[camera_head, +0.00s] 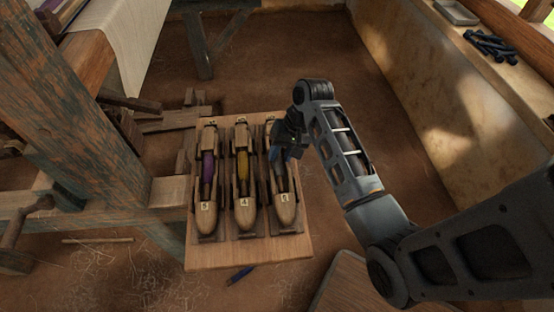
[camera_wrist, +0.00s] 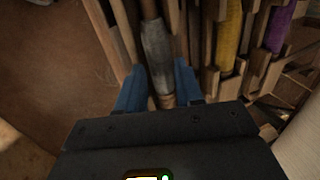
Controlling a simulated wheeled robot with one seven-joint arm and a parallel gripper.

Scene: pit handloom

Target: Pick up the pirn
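The wooden tray (camera_head: 200,259) holds three shuttles side by side. The right shuttle (camera_head: 286,209) holds a pirn wound in grey-blue thread, partly hidden by my gripper in the head view; this grey pirn (camera_wrist: 157,50) shows plainly in the wrist view. The left shuttle carries a purple pirn (camera_head: 208,167) and the middle one a yellow pirn (camera_head: 243,170). My gripper (camera_wrist: 160,82) is over the right shuttle, with its blue fingers apart on either side of the grey pirn. I see no firm contact. The pirn lies in its shuttle.
A wooden loom post (camera_head: 85,120) stands left of the tray, with pale cloth (camera_head: 130,40) above. A pale ledge (camera_head: 440,90) at the right carries dark rods (camera_head: 490,46) and a small tray (camera_head: 456,12).

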